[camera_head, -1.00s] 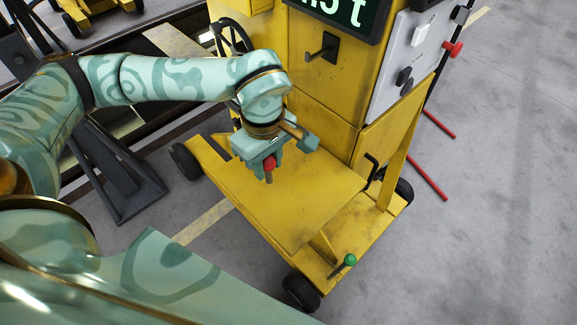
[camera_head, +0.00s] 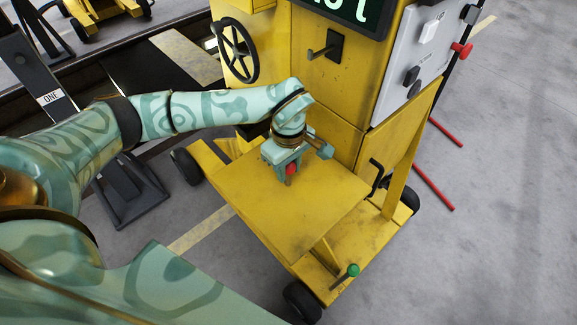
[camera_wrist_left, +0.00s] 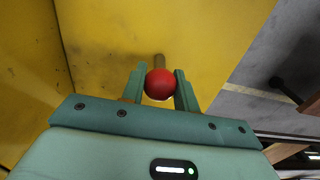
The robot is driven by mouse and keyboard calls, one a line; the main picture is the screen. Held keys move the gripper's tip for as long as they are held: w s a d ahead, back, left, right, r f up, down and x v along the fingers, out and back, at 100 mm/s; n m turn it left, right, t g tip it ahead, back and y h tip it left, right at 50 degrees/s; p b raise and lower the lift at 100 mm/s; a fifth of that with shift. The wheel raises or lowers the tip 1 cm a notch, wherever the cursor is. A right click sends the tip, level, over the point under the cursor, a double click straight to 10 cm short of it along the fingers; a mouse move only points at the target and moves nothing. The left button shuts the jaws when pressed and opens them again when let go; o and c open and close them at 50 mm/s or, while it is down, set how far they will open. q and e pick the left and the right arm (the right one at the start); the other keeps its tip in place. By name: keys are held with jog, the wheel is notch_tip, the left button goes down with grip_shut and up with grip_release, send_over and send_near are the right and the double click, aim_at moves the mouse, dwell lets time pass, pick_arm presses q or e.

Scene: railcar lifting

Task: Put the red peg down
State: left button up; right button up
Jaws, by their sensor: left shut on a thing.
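The red peg has a round red head and a thin brownish shaft. My left gripper (camera_head: 290,168) is shut on the red peg (camera_head: 291,170), over the flat yellow deck (camera_head: 320,215) of the wheeled machine. In the left wrist view the red head (camera_wrist_left: 160,84) sits between the two green fingers of my left gripper (camera_wrist_left: 161,88), with the shaft pointing away toward the yellow surface. I cannot tell whether the shaft's tip touches the deck. My right gripper is not in view.
The yellow cabinet (camera_head: 300,85) with a display and a grey control panel (camera_head: 420,55) rises behind the deck. A black handwheel (camera_head: 237,50) is at its left. A green-knobbed lever (camera_head: 353,270) stands at the front corner. The deck's front is clear.

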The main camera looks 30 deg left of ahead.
pick_arm(q)
jog(key=shift+f, duration=0.1)
jog(key=o, duration=0.8)
jog(key=shift+o, duration=1)
notch_tip(320, 180, up, 11)
jog(key=shift+r+p, duration=0.15)
jog(key=shift+p, duration=1.1)
jog(key=shift+r, duration=0.5)
